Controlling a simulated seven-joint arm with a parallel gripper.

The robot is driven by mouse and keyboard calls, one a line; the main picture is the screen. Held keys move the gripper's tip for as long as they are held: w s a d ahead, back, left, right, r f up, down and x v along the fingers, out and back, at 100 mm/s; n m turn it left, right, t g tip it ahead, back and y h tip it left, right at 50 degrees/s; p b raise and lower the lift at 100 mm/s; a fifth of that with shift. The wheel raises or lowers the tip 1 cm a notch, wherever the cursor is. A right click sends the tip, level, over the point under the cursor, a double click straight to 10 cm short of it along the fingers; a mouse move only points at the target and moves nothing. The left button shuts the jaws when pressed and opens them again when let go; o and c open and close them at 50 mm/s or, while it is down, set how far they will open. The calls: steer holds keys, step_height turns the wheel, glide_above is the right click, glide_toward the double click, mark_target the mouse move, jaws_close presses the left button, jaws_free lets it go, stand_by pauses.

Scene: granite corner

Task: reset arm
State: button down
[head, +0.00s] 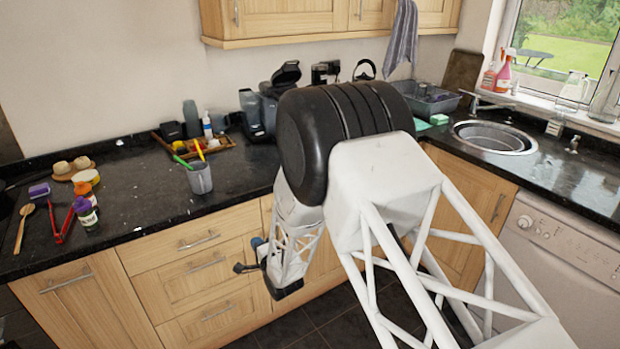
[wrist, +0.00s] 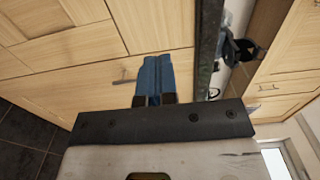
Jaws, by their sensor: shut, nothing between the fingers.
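My arm reaches in from the lower right of the head view and folds down in front of the wooden drawers (head: 213,283). My gripper (wrist: 153,60) shows in the wrist view as two blue fingers pressed together, with nothing between them. In the head view only a bit of blue beside the arm's end, below the counter's front edge, hints at the fingers. The arm hides part of the counter and cabinets behind it.
A sink (head: 493,138) is at the right. Open floor lies below.

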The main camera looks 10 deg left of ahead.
steer(key=w+d+r+n+h, duration=0.25)
steer(key=d+r+h, duration=0.25)
steer(key=d+r, duration=0.85)
steer(key=s+d+r+n+g+h, duration=0.1)
steer(key=s+d+r+h, duration=0.15)
steer(key=d+r, duration=0.5)
steer(key=s+d+r+n+g+h, duration=0.1)
steer(key=s+d+r+g+h, duration=0.2)
steer(key=d, duration=0.7)
steer(key=s+d+r+n+g, duration=0.1)
steer(key=s+d+r+g, duration=0.1)
steer(key=s+d, duration=0.5)
steer(key=s+d+r+n+g+h, duration=0.1)
steer(key=s+d+r, duration=0.3)
steer(key=s, duration=1.3)
steer(key=s+d+r+n+g+h, duration=0.1)
steer(key=s+d+r+n+g, duration=0.1)
steer(key=s+d, duration=0.8)
steer(key=s+r+g, duration=0.1)
steer(key=s, duration=0.1)
steer(key=shift+s+d, duration=0.3)
steer(key=shift+s, duration=0.05)
steer(key=shift+r+h, duration=0.1)
steer(key=shift+h, duration=0.15)
